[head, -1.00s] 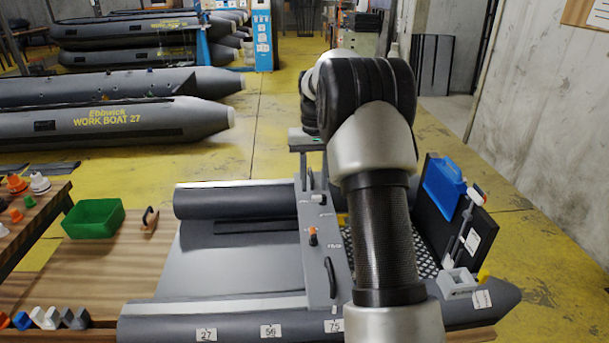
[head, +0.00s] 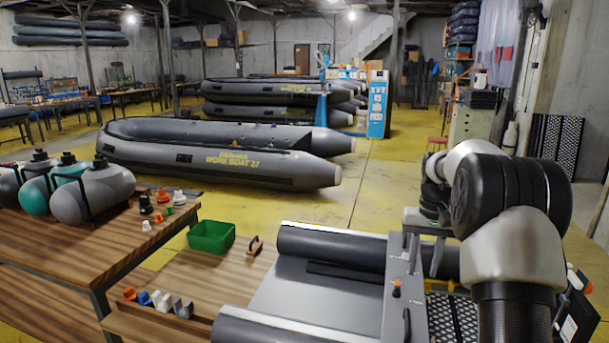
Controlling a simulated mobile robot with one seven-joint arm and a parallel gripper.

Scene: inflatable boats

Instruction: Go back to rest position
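My gripper (head: 424,262) hangs over the far end of the grey crossboard (head: 403,265) of the near inflatable boat (head: 330,247). Its two fingers point down with a gap between them, and nothing shows in the gap. Whether the fingertips touch anything below cannot be told. My arm rises at the right side of the picture and bends over toward the boat. It hides much of the boat's right part. An orange-topped fitting (head: 396,288) stands on the crossboard, nearer than the gripper.
A green bin (head: 211,237) and a wooden-handled tool (head: 255,246) lie left of the boat. A table (head: 90,245) at left holds grey and teal cylinders and small fittings. Work boat 27 (head: 230,160) lies behind. Yellow floor (head: 375,200) is open beyond the near boat.

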